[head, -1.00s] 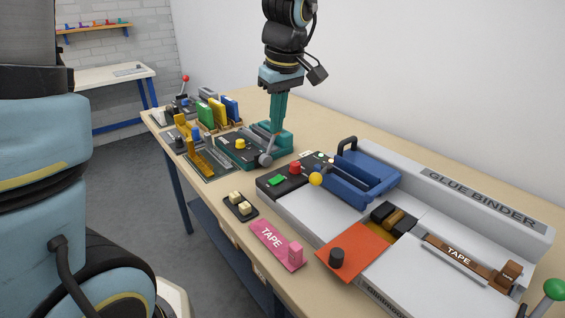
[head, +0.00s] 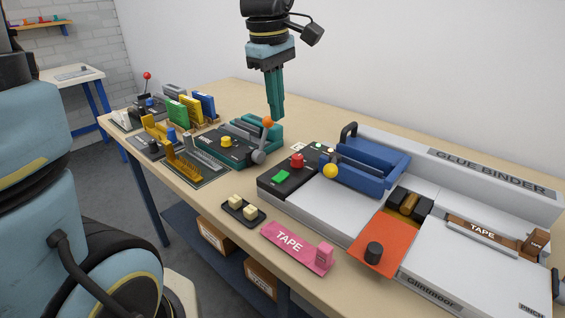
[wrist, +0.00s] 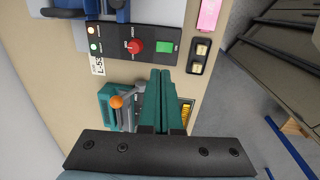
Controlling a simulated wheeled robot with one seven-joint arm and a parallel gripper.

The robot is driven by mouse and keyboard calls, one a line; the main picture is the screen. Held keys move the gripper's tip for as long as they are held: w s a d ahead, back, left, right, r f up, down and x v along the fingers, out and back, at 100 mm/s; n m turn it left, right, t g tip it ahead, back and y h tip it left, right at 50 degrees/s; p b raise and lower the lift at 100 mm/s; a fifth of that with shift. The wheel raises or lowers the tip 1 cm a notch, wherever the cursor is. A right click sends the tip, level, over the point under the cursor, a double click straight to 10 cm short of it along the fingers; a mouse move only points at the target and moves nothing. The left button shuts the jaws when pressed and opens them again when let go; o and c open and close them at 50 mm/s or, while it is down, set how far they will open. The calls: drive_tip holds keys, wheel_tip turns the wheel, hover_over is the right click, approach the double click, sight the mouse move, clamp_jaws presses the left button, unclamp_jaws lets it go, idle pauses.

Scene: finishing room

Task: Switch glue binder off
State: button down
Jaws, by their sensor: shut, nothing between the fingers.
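The glue binder (head: 497,262) is a long grey machine on the right of the bench in the head view. Its black control panel (head: 272,187) carries a red knob (head: 297,160), a green button (head: 281,176) and small pale lamps. In the wrist view the red knob (wrist: 135,47) and green button (wrist: 165,47) sit at upper centre, with two lamps (wrist: 93,38) to their left. My gripper (head: 276,118) is shut and empty, pointing down above the teal machine, behind and left of the panel. In the wrist view the closed fingertips (wrist: 158,73) appear just below the panel.
The teal machine (head: 238,155) has an orange-tipped lever (head: 267,123) close beside my fingers. A yellow-knobbed blue clamp (head: 365,165) stands right of the panel. Bare bench shows behind.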

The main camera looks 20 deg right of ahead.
sight(284, 173)
drive_tip(key=f, duration=0.4)
drive_tip(key=d+f+p, duration=0.1)
drive_tip(key=f, duration=0.4)
drive_tip(key=f+p, duration=0.1)
drive_tip(key=f, duration=0.4)
drive_tip(key=shift+w+d, duration=0.25)
drive_tip(key=shift+w, duration=0.15)
